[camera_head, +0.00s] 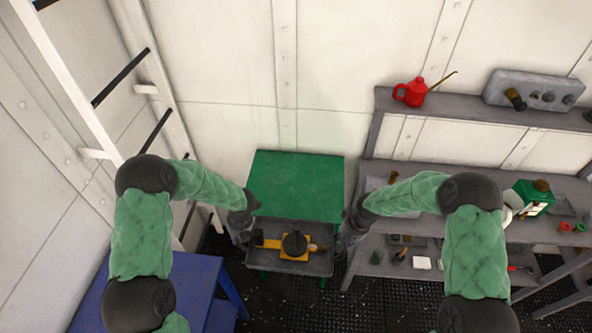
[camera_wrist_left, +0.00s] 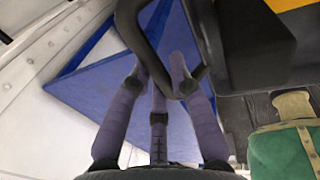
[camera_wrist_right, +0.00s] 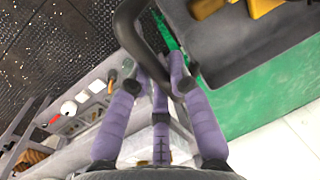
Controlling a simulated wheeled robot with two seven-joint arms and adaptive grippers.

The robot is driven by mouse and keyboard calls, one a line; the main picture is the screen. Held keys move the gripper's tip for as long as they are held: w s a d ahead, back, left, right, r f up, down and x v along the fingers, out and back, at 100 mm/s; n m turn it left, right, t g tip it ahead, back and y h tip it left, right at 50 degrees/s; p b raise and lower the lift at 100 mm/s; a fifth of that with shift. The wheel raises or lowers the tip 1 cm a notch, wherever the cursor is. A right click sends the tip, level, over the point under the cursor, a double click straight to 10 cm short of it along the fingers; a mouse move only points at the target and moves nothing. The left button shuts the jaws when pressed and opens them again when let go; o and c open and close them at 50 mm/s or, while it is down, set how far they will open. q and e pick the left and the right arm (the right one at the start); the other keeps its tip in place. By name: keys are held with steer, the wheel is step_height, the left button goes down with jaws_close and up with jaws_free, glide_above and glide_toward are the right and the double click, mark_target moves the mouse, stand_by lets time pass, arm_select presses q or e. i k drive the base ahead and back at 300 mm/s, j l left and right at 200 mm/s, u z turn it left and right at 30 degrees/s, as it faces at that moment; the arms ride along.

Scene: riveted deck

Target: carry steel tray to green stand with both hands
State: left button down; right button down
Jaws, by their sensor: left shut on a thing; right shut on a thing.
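The dark grey steel tray (camera_head: 318,268) is held level between my two grippers, in front of the green stand (camera_head: 297,182). In the head view the tray overlaps the near part of the stand; I cannot tell whether they touch. A yellow and black tool (camera_head: 293,246) lies in the tray. My left gripper (camera_head: 243,232) is shut on the tray's left handle, which shows as a dark loop in the left wrist view (camera_wrist_left: 158,70). My right gripper (camera_head: 352,228) is shut on the right handle, seen between the fingers in the right wrist view (camera_wrist_right: 150,65).
A blue table (camera_head: 190,280) stands at the lower left. A grey workbench (camera_head: 385,225) with several small items stands on the right. A red oil can (camera_head: 412,92) sits on the shelf above it. A white ladder (camera_head: 75,90) leans at the left. The green stand's visible top is clear.

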mark_target(295, 183)
steer(key=i, duration=1.1)
